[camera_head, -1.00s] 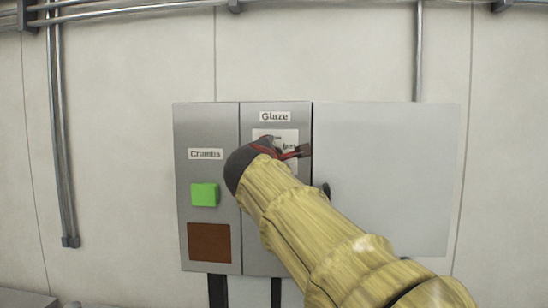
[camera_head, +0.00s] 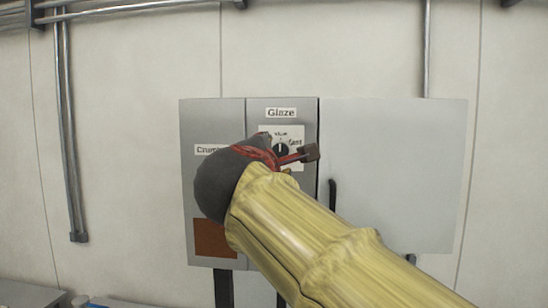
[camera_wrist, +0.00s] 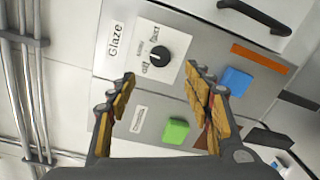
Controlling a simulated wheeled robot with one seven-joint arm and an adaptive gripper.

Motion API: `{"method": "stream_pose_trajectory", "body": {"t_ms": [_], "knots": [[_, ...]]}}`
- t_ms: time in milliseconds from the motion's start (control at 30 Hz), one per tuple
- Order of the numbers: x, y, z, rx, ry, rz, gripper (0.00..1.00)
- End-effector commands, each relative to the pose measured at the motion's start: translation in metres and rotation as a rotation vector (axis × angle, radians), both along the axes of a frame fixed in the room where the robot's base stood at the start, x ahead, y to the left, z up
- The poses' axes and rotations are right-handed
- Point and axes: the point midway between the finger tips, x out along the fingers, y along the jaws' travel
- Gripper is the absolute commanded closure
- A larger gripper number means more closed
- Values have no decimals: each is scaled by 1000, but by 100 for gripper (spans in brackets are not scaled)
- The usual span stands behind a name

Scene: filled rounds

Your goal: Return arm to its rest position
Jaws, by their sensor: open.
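My arm in its yellow sleeve reaches up from the lower right in the head view, ending at my gripper (camera_head: 308,154) in front of the grey control panel (camera_head: 188,170). In the wrist view my gripper (camera_wrist: 158,98) is open and empty, with its two tan-padded fingers spread apart. Between and beyond the fingertips is a black rotary knob (camera_wrist: 156,60) on a white dial plate under the label Glaze. The knob (camera_head: 281,149) also shows in the head view, just behind the gripper. The fingers do not appear to touch it.
A green button (camera_wrist: 176,131) and a blue button (camera_wrist: 235,81) sit on the panel. A plain grey door (camera_head: 400,170) with a black handle (camera_head: 332,195) is to the right. Metal pipes (camera_head: 70,150) run along the wall. Low surfaces (camera_head: 30,293) lie at lower left.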

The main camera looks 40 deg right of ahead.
Motion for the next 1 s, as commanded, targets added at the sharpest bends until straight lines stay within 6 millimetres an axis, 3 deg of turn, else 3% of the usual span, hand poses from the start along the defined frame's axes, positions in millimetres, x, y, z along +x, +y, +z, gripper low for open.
{"method": "stream_pose_trajectory", "body": {"t_ms": [533, 667, 767, 1000], "knots": [[0, 0, 0, 6, -7, 0, 49], [2, 1, -9, 97, -74, -1, 49], [10, 8, -58, 284, -113, 2, 49], [-1, 50, -216, 797, -166, -62, 49]]}}
